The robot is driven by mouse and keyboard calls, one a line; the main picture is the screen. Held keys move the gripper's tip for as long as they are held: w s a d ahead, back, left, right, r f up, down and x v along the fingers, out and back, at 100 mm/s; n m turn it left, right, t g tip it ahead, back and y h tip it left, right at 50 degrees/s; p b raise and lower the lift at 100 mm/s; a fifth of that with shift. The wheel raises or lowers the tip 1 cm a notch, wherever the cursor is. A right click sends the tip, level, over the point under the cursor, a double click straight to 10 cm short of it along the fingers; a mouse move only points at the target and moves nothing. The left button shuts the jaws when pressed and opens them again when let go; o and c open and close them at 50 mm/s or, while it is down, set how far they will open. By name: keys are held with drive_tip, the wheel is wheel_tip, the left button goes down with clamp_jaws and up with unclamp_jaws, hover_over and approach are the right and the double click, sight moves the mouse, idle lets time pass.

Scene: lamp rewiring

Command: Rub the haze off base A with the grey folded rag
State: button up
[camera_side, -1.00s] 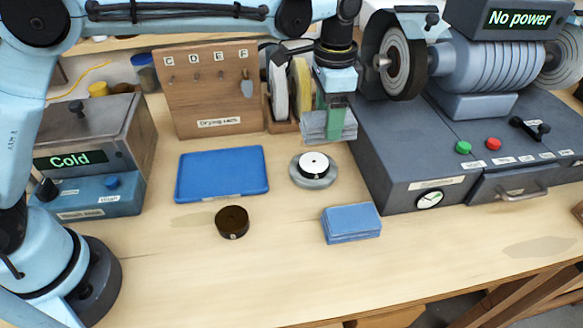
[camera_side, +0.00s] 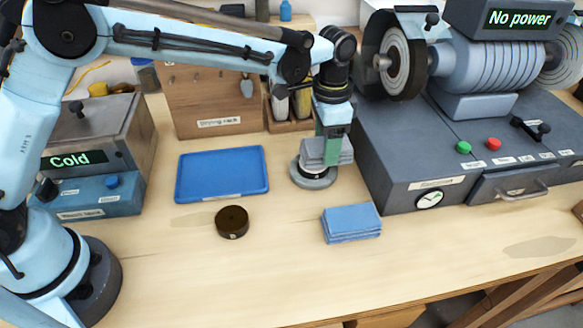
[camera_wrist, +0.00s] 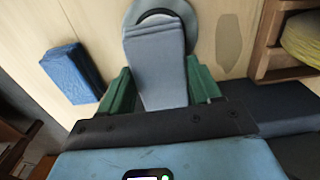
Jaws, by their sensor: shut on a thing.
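My gripper (camera_side: 326,138) is shut on the grey folded rag (camera_side: 335,152); in the wrist view the rag (camera_wrist: 158,65) lies between the green fingers (camera_wrist: 160,88). The rag is low over a round grey stand (camera_side: 314,182) bearing a small dark-rimmed disc, and hides most of that disc. Whether it touches the disc is unclear. In the wrist view the stand (camera_wrist: 196,20) and part of the dark rim show past the rag's far end. A dark brown round piece (camera_side: 232,222) lies on the bench further left. I cannot read which piece is marked A.
A blue folded cloth stack (camera_side: 351,223) lies in front of the stand. A blue tray (camera_side: 222,174) is to the left, before the drying rack (camera_side: 210,100). The grinder's grey housing (camera_side: 400,160) stands close on the right.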

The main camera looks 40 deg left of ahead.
sight(303, 144)
drive_tip(key=shift+f, duration=0.8)
drive_tip(key=shift+s+a+r, duration=0.15)
drive_tip(key=shift+s+a, duration=0.05)
drive_tip(key=shift+c, duration=0.9)
drive_tip(key=shift+s+a+r, duration=0.1)
drive_tip(key=shift+s+a, duration=0.1)
drive_tip(key=shift+s, duration=0.05)
drive_tip(key=shift+s+a+f, duration=0.15)
drive_tip(key=shift+a+f, duration=0.05)
drive_tip(key=shift+f, duration=0.1)
drive_tip(key=shift+s+a+r, duration=0.1)
drive_tip(key=shift+s+a, duration=0.8)
drive_tip(key=shift+s, duration=0.05)
drive_tip(key=shift+w+d, duration=1.55)
drive_tip(key=shift+s+a, duration=0.7)
drive_tip(key=shift+a, duration=0.3)
drive_tip(key=shift+s+a, duration=0.65)
drive_tip(key=shift+a, duration=0.3)
drive_tip(key=shift+w+d, duration=1.6)
drive_tip(key=shift+s+a, duration=1.6)
drive_tip(key=shift+d+r, duration=0.1)
drive_tip(key=shift+r, duration=4)
